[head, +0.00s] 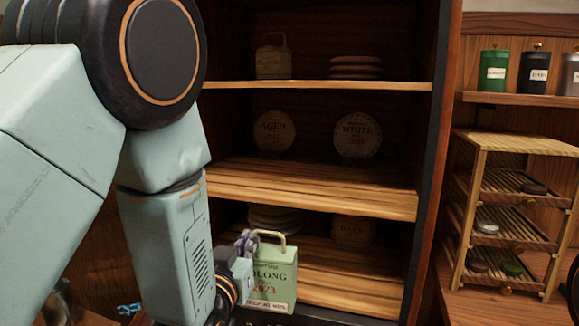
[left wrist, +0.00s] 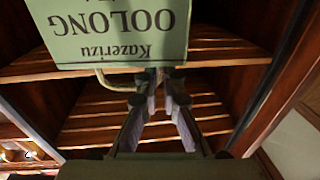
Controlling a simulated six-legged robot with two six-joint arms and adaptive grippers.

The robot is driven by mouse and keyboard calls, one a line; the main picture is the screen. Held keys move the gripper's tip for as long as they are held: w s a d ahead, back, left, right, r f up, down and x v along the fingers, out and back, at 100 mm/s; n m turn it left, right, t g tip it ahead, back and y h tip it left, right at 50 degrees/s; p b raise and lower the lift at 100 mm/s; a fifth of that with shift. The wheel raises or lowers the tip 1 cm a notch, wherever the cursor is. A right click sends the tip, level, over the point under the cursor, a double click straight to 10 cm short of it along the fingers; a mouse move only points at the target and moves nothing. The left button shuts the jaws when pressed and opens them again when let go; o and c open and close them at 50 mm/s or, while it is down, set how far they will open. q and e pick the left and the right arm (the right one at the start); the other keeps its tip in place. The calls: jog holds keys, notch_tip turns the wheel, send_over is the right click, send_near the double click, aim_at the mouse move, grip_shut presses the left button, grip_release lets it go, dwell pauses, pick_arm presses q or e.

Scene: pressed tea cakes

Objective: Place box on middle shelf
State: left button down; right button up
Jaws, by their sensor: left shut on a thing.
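A green box (head: 268,278) labelled Oolong 2023, with a pale loop handle on top, hangs upright in front of the cabinet's lower part. My left gripper (head: 246,243) is shut on its handle, at the box's upper left. In the left wrist view the box (left wrist: 115,30) shows upside down beyond the fingertips (left wrist: 158,78), and its handle runs to them. The middle shelf (head: 310,188) is above the box and holds two upright round tea cakes, Aged (head: 274,132) and White (head: 358,135), at its back. Its front part is bare. My right gripper does not show.
The top shelf (head: 400,86) holds a dark box (head: 273,58) and stacked discs (head: 355,68). The lower shelf (head: 350,290) holds a pale stack (head: 274,218) and another box (head: 351,230). A slatted wooden rack (head: 515,143) stands right of the cabinet's side wall.

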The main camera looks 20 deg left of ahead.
pick_arm(q)
notch_tip(320, 180, up, 20)
jog(key=w+r+m+h+p, duration=0.1)
jog(key=w+h+p, duration=0.15)
jog(key=p, duration=0.95)
jog(key=w+f+p, duration=0.1)
jog(key=w+p, duration=0.4)
jog(key=w, duration=1.3)
jog(key=shift+w, duration=0.35)
jog(key=shift+s+f, duration=0.1)
jog(key=shift+f, duration=0.2)
jog(key=c, duration=1.5)
grip_release()
